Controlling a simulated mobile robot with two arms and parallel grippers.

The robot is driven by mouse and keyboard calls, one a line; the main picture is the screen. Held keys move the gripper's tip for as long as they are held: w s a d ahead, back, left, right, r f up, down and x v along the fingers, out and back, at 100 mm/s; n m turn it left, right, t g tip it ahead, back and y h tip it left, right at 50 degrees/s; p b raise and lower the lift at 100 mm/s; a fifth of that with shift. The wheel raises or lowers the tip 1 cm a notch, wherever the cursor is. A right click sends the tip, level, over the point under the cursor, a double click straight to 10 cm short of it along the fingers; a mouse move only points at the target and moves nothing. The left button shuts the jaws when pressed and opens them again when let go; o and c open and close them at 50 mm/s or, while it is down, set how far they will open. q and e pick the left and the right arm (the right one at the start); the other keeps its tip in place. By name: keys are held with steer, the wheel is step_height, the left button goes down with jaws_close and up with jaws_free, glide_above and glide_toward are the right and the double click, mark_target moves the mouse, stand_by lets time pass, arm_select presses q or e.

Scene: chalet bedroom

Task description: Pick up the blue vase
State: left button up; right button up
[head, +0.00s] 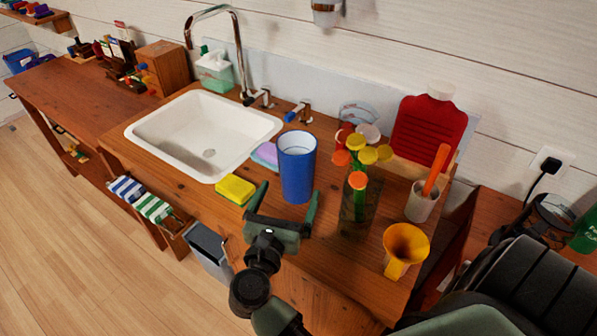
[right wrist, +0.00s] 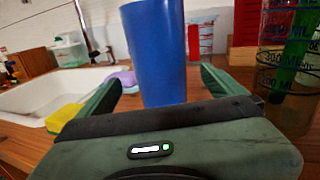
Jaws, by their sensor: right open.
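The blue vase (head: 297,172) stands upright on the wooden counter, right of the sink. It is tall and open at the top. It also shows in the right wrist view (right wrist: 156,55), upright between the fingers, with its top cut off by the frame edge. My right gripper (head: 287,200) is open in front of the vase, with one finger to each side of its lower part. In the right wrist view the gripper (right wrist: 160,95) shows its fingers spread wide, with gaps between them and the vase. My left gripper is not in view.
A yellow sponge (head: 235,189) lies left of the gripper, and a purple sponge (head: 266,155) behind it. A clear measuring container (head: 359,212) with colourful-topped tools stands close on the right. A yellow funnel (head: 404,247) is farther right. The white sink (head: 160,135) is to the left.

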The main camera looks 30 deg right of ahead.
mark_target(293, 183)
steer(key=p+x, duration=0.2)
steer(key=x, duration=0.4)
steer(key=shift+w+d, duration=0.2)
steer(key=shift+d, duration=0.1)
steer(key=shift+w+d+f, duration=0.15)
steer(key=shift+w+d, duration=0.1)
steer(key=shift+c, duration=0.4)
steer(key=c, duration=2)
jaws_close()
